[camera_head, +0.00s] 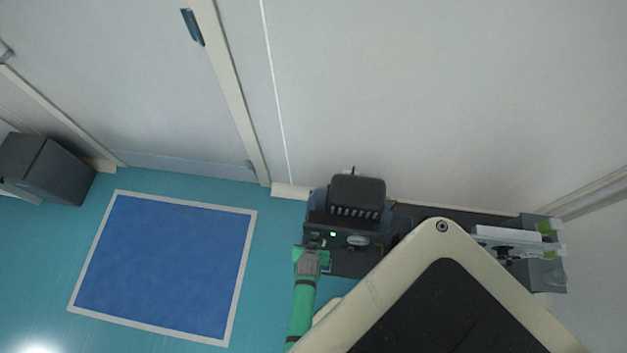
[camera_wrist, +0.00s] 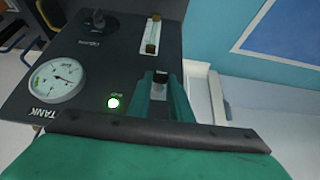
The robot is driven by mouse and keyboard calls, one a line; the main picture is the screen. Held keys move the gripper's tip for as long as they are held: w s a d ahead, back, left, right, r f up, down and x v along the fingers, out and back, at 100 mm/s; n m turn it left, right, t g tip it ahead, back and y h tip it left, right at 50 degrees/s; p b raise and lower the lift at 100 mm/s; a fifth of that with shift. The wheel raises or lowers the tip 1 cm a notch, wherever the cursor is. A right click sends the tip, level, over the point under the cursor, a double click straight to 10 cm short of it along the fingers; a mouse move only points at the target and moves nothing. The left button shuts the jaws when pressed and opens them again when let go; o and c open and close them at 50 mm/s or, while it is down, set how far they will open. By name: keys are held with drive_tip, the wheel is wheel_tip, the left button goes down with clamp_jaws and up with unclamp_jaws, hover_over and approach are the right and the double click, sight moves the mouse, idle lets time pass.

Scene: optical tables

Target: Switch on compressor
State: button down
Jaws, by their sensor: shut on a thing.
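The compressor (camera_head: 358,192) is a dark unit with a ribbed block on top, standing on the floor against the wall. Its front panel in the wrist view (camera_wrist: 120,55) carries a white round gauge marked TANK (camera_wrist: 55,80). A small green light (camera_wrist: 113,103) on the panel is lit, and its glow also shows in the head view (camera_head: 333,234). My gripper (camera_head: 315,246) is at the left part of the panel. In the wrist view, the green fingers of my gripper (camera_wrist: 160,82) are shut around a small dark switch (camera_wrist: 159,90) beside the light. The switch's lower part is hidden.
A dark knob (camera_wrist: 97,19) and an upright clear tube gauge (camera_wrist: 153,36) sit on the panel. A blue floor mat (camera_head: 165,265) lies left of the compressor. A dark box (camera_head: 50,168) stands at the far left. Grey and green equipment (camera_head: 543,268) is at the right.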

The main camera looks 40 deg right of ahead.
drive_tip(key=shift+w+d+r+g+y, duration=0.35)
drive_tip(key=shift+w+r+g+y, duration=0.1)
drive_tip(key=shift+g+y, duration=0.2)
drive_tip(key=shift+w+d+r+g+y, duration=0.1)
drive_tip(key=shift+d+g+y, duration=0.05)
drive_tip(key=shift+g+y, duration=0.35)
drive_tip(key=shift+d+r+g+y, duration=0.1)
drive_tip(key=shift+g+y, duration=0.25)
drive_tip(key=shift+y, duration=0.2)
drive_tip(key=c, duration=1.6)
unclamp_jaws()
drive_tip(key=r, duration=0.7)
drive_tip(key=s+a+r, duration=0.1)
drive_tip(key=r, duration=0.2)
drive_tip(key=shift+r, duration=0.35)
drive_tip(key=shift+a, duration=0.1)
